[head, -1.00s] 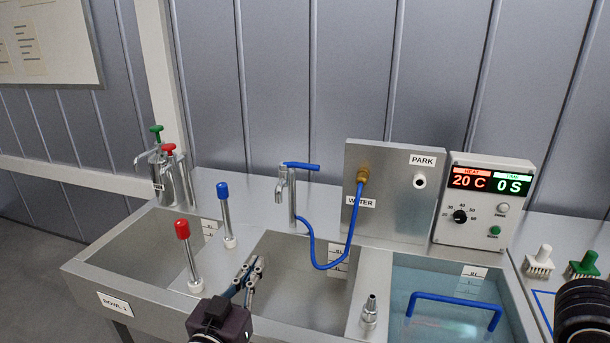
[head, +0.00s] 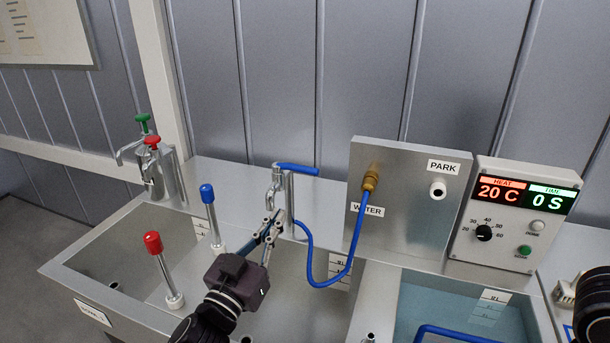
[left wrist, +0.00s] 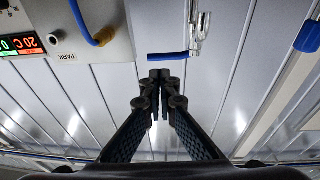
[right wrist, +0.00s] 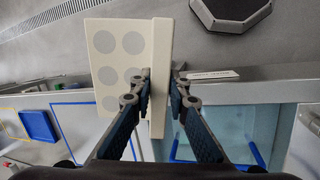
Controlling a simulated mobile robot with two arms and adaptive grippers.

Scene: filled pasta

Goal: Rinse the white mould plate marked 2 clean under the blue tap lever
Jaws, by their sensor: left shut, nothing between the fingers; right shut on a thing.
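The blue tap lever (head: 297,169) sits on top of the metal tap (head: 289,200) behind the middle basin. My left gripper (head: 272,219) is shut and empty, just in front of and below the spout. In the left wrist view its closed tips (left wrist: 160,75) lie close to the blue lever (left wrist: 168,57) in the picture; I cannot tell whether they touch. My right gripper (right wrist: 160,82) is shut on a cream-white mould plate (right wrist: 161,45) with several round grey spots. I see no number on the plate. No water stream shows at the tap.
A blue hose (head: 309,245) hangs beside the tap from the WATER panel (head: 400,215). Red-topped (head: 152,243) and blue-topped (head: 207,194) posts stand left of my left gripper. A water-filled basin (head: 460,300) lies right, under the control box (head: 510,222).

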